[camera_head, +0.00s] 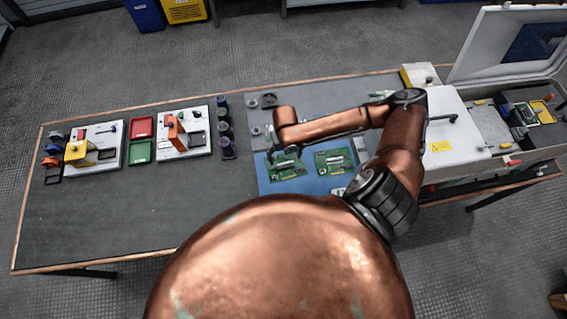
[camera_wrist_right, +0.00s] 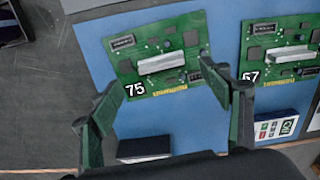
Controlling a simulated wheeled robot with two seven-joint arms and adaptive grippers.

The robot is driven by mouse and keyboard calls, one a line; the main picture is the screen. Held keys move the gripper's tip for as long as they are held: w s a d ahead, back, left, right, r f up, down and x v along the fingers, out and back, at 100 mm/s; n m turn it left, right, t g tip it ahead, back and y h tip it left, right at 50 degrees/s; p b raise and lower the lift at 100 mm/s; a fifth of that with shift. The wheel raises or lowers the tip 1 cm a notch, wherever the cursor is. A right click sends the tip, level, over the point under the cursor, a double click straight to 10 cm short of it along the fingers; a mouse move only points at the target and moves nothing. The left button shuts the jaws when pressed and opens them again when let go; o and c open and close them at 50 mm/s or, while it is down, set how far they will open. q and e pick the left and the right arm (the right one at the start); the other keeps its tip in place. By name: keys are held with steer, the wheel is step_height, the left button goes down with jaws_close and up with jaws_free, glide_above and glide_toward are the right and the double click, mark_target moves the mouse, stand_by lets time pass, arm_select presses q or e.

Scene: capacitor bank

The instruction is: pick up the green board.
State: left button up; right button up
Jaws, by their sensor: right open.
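A green board (camera_wrist_right: 158,50) marked 75 lies flat on a blue mat (camera_wrist_right: 100,30); it also shows in the head view (camera_head: 287,168). A second green board (camera_wrist_right: 281,52), marked 57 or 67, lies to its right, also in the head view (camera_head: 334,161). Each has a pale bar across its middle. My right gripper (camera_wrist_right: 170,103) is open, its two fingers spread either side of the near edge of board 75, with nothing between them. In the head view my right gripper (camera_head: 277,152) is over that board's far edge, partly hidden by my arm. My left gripper is out of view.
A white card (camera_wrist_right: 277,127) and a dark block (camera_wrist_right: 144,148) lie nearer on the mat. Fixtures (camera_head: 95,148), a red tray (camera_head: 142,127), a green tray (camera_head: 140,152) and dark spools (camera_head: 226,130) stand to the left. An open white cabinet (camera_head: 455,125) stands right. The left front tabletop is clear.

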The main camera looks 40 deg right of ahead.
mark_target(286, 163)
steer(key=shift+d+f, duration=0.1)
steer(key=shift+f, duration=2.3)
steer(key=shift+c, duration=0.6)
steer(key=c, duration=1.2)
steer(key=shift+r, duration=0.1)
steer(key=shift+c, duration=0.2)
